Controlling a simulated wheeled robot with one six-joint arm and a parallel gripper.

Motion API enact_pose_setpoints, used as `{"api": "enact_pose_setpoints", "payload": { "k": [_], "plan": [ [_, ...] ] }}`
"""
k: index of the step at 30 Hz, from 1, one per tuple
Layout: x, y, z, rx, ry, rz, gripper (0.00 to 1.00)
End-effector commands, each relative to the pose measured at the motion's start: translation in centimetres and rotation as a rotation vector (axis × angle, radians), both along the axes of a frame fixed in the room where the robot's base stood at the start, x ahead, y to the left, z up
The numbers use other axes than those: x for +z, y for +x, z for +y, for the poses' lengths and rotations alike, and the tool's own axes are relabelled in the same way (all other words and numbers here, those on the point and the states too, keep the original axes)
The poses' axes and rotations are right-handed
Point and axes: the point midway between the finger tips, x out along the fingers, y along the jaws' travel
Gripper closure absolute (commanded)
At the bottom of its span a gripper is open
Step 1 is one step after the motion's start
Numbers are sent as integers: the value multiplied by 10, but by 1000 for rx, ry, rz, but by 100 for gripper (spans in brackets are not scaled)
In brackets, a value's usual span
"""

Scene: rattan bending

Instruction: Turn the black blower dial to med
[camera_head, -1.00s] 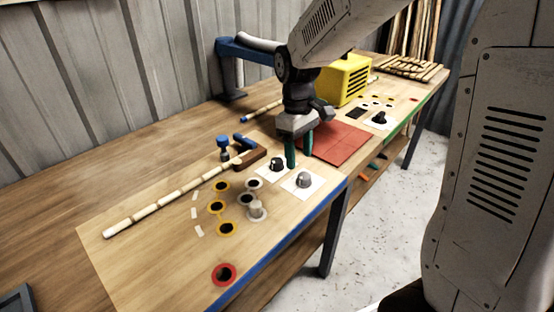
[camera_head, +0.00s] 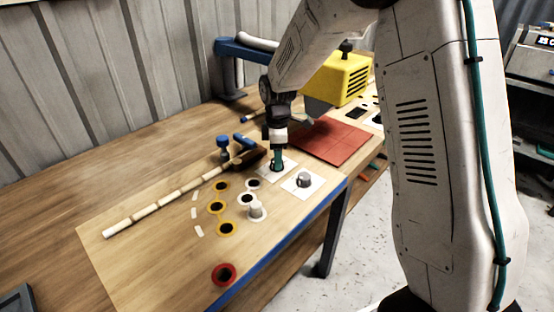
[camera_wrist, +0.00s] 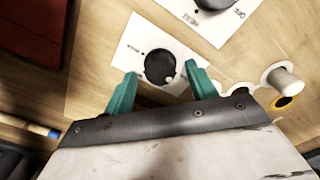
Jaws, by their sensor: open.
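The black dial (camera_wrist: 159,66) sits on a white label card (camera_wrist: 134,41) in the wrist view. A light dot shows on its lower right part. The card's print is too small to read. My gripper (camera_wrist: 160,84) is open, with one green finger on each side of the dial. I cannot tell whether the fingers touch it. In the head view my gripper (camera_head: 277,162) points down over the card (camera_head: 291,165) and mostly hides the dial.
A pale peg (camera_head: 256,209) stands among several ringed holes in front. A red mat (camera_head: 335,142) and yellow blower (camera_head: 342,78) are behind.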

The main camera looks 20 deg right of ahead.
Motion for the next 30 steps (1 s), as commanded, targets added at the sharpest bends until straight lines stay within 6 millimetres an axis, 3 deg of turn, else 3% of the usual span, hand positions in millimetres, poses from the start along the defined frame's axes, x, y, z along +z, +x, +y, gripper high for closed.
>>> {"api": "enact_pose_setpoints", "payload": {
  "k": [6, 14, 18, 19, 30],
  "plan": [
    [-18, 0, 0, -1, 0, 0, 43],
    [-19, 0, 0, -2, 0, 0, 43],
    [-19, 0, 0, -2, 0, 0, 82],
    [-18, 0, 0, -2, 0, 0, 88],
    [-18, -1, 0, -44, 0, 1, 88]
  ]
}}
